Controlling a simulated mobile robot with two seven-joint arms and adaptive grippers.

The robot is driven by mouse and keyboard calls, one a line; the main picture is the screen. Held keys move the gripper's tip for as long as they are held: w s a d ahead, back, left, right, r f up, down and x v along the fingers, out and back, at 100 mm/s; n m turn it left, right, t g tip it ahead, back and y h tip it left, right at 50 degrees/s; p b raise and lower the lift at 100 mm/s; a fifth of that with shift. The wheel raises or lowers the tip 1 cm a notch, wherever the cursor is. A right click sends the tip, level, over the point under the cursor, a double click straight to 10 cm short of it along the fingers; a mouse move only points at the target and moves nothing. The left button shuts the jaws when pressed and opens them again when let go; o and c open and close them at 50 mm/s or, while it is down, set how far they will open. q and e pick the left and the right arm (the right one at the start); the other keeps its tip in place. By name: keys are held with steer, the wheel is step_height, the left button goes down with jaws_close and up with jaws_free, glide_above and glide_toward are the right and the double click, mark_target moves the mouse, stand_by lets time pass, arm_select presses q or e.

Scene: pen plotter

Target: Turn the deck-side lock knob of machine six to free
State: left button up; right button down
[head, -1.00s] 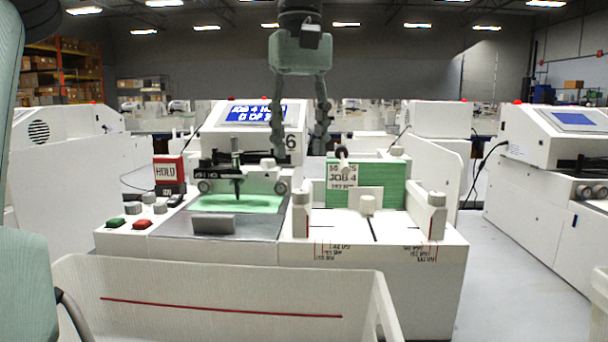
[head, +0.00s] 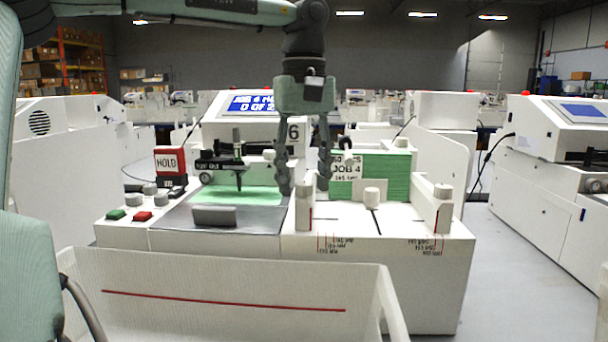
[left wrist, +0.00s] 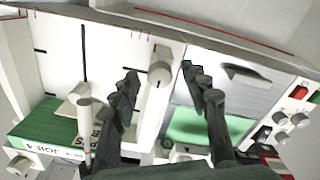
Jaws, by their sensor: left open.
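Machine six (head: 255,255) is the white plotter in the middle, with a 6 on its screen housing. A grey-white knob (head: 304,190) tops the post between the plotting deck (head: 180,222) and the paper tray; by its place it looks like the deck-side lock knob. It shows in the left wrist view (left wrist: 160,73) as a round cap. My left gripper (head: 304,184) points down and is open, one finger each side of the knob in both views. In the left wrist view the gripper (left wrist: 159,70) shows no clear contact. The knob's lock marking is not readable. My right gripper is not in view.
A similar post (head: 443,193) stands at the tray's right. A green paper stack (head: 385,175) with a JOB 4 card is behind. The plotter carriage (head: 222,165), HOLD sign (head: 169,161) and buttons (head: 142,216) are left. A white bin (head: 230,290) is in front.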

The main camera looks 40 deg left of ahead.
arm_select(q)
jaws_close()
steer(key=shift+n, duration=0.3)
steer(key=n, duration=0.3)
steer(key=shift+n, duration=0.4)
steer(key=n, duration=0.9)
steer(key=shift+n, duration=2.2)
